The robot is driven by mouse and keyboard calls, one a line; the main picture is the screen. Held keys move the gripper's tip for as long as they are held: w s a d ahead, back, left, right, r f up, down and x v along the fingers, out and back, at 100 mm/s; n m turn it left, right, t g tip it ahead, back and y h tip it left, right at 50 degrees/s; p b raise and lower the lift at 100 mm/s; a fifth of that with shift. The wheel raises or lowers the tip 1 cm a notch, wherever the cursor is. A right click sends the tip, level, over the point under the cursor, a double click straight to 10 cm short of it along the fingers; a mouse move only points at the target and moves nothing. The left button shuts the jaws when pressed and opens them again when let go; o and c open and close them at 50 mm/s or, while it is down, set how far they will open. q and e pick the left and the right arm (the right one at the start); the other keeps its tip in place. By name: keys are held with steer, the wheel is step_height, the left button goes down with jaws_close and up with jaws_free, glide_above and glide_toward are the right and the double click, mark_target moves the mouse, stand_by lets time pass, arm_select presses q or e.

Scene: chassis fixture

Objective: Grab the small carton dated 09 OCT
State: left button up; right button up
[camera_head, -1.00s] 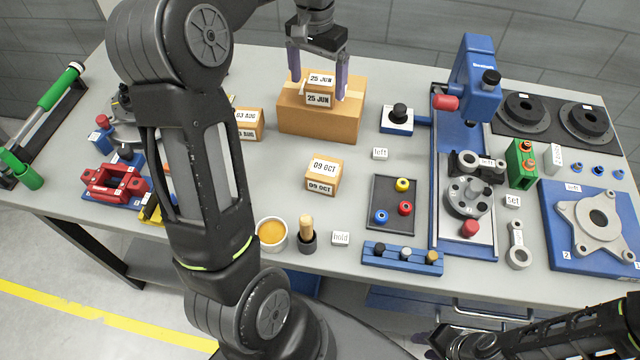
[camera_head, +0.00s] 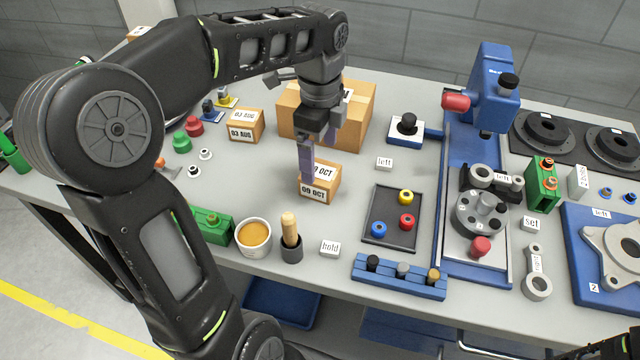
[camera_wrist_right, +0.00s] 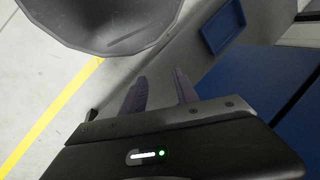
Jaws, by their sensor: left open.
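The small carton dated 09 OCT (camera_head: 318,193) sits on the grey table in the head view, its date showing on the front and partly on top. My left gripper (camera_head: 318,170) is open, pointing down at the carton. One finger overlaps the carton's left front in the picture; whether it touches cannot be told. The other finger is partly hidden behind the wrist. My right gripper (camera_wrist_right: 158,92) shows in the right wrist view with its two fingers apart and nothing between them, away from the carton.
A large carton (camera_head: 357,125) stands right behind my left gripper. A carton dated 03 AUG (camera_head: 245,125) stands to the left. A cup (camera_head: 253,238), a wooden-handled tool (camera_head: 290,235) and a dark tray (camera_head: 380,232) with coloured rings lie nearer the front. A blue fixture (camera_head: 480,95) rises at the right.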

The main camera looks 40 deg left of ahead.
mark_target(320, 171)
arm_select(q)
steer(key=shift+f, duration=1.3)
step_height(320, 171, down, 5)
steer(key=shift+f, duration=0.1)
steer(key=shift+c, duration=0.3)
steer(key=c, duration=1.7)
steer(key=shift+r, duration=0.2)
steer(key=shift+c, duration=0.2)
step_height(320, 171, up, 10)
steer(key=shift+f, duration=0.1)
